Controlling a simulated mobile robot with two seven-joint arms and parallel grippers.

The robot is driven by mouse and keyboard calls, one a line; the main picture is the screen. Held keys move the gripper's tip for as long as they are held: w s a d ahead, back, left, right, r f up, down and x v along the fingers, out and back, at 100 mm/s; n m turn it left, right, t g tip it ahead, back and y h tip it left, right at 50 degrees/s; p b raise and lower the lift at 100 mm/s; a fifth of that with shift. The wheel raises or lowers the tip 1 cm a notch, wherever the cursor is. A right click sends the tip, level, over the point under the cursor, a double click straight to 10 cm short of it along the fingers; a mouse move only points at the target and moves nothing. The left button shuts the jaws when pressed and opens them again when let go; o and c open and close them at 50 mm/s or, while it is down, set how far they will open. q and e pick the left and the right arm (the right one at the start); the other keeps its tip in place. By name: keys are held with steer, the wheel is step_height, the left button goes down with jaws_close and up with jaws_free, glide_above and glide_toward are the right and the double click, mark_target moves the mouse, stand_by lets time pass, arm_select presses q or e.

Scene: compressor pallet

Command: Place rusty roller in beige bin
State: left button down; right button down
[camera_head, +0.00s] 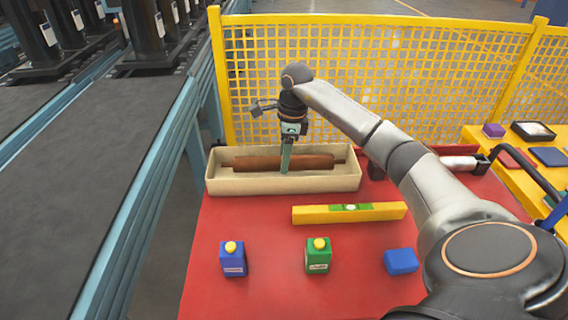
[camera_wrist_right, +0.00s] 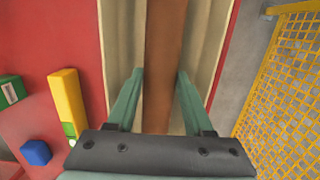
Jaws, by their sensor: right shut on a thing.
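The rusty roller (camera_head: 250,162) is a brown cylinder with thinner ends. It lies lengthwise within the long beige bin (camera_head: 240,185) at the back of the red table; I cannot tell whether it touches the bin's floor. My right gripper (camera_head: 285,168) points down into the bin and is shut on the roller near its middle. In the right wrist view the green fingers (camera_wrist_right: 160,74) stand on either side of the roller (camera_wrist_right: 166,40), between the walls of the bin (camera_wrist_right: 114,45). My left gripper is not in view.
A yellow spirit level (camera_head: 375,213) lies in front of the bin. A yellow mesh fence (camera_head: 390,75) rises behind the bin. A conveyor (camera_head: 85,160) runs along the left.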

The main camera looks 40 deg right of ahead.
steer(key=shift+a+f, duration=0.1)
steer(key=shift+f, duration=0.85)
steer(key=shift+f, duration=0.2)
steer(key=shift+c, duration=1.4)
jaws_free()
steer(key=r, duration=0.8)
steer(key=s+d+r, duration=0.1)
steer(key=r, duration=0.3)
steer(key=shift+r+p, duration=0.1)
steer(key=shift+p, duration=0.3)
